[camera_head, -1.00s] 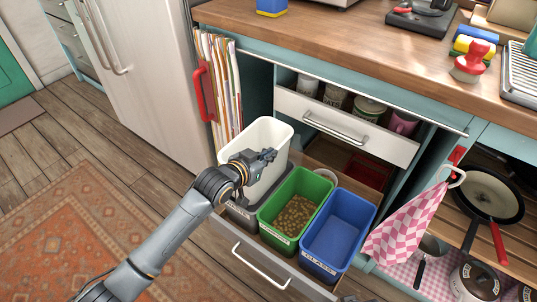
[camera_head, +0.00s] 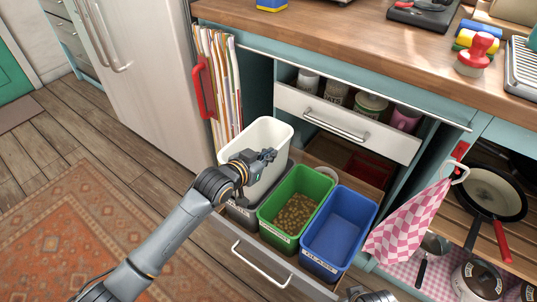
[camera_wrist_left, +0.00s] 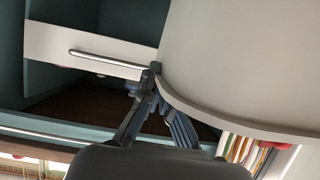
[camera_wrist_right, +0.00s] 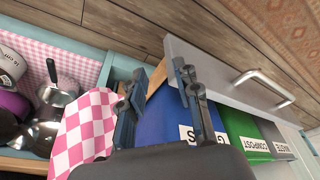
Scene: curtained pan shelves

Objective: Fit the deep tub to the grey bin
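The deep tub (camera_head: 273,133) is white and stands high in or just over the grey bin (camera_head: 241,213), its rim well above the neighbouring bins. I cannot tell how far its base is inside. My left gripper (camera_head: 268,156) is at the tub's near rim. In the left wrist view its fingertips (camera_wrist_left: 155,72) close together on the rim of the tub (camera_wrist_left: 235,65). My right gripper (camera_wrist_right: 163,82) is open and empty above the blue bin's front edge; in the head view only a bit of it shows at the bottom edge.
A green bin (camera_head: 277,231) with brown pellets and an empty blue bin (camera_head: 338,232) share the pulled-out drawer (camera_head: 262,262). A pink checked towel (camera_head: 408,222) hangs to the right. Above is a partly open white drawer (camera_head: 386,145); a fridge (camera_head: 150,80) stands left.

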